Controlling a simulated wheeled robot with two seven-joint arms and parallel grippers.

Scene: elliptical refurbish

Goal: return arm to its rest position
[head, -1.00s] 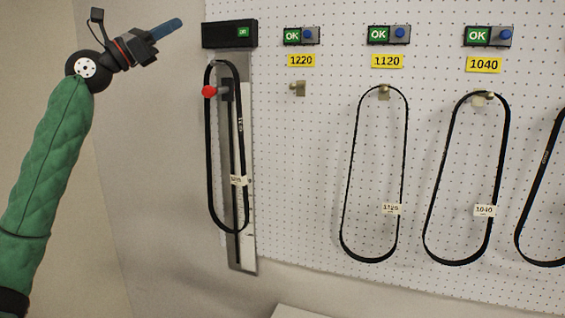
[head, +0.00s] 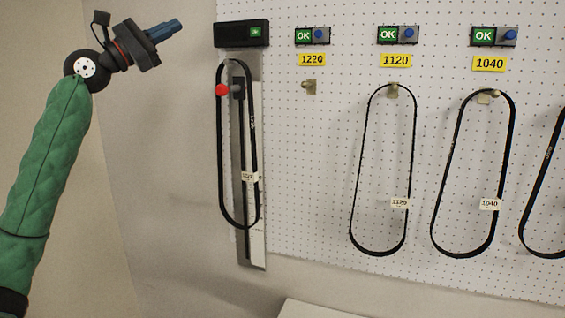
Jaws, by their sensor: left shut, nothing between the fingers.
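My left arm comes in from the left in a green quilted sleeve. Its gripper (head: 168,29) is at the upper left, pointing up and right, shut and empty. It is apart from the pegboard and to the left of the measuring fixture (head: 256,215). A black belt (head: 220,160) with a white tag hangs on that fixture, beside a red knob (head: 222,90). My right gripper is not in view.
The white pegboard (head: 330,180) holds belts on hooks under labels 1120 (head: 396,60) and 1040 (head: 489,64). The hook (head: 309,86) under 1220 (head: 312,60) is bare. A pale surface edge (head: 340,310) shows at the bottom. Bare wall surrounds my left gripper.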

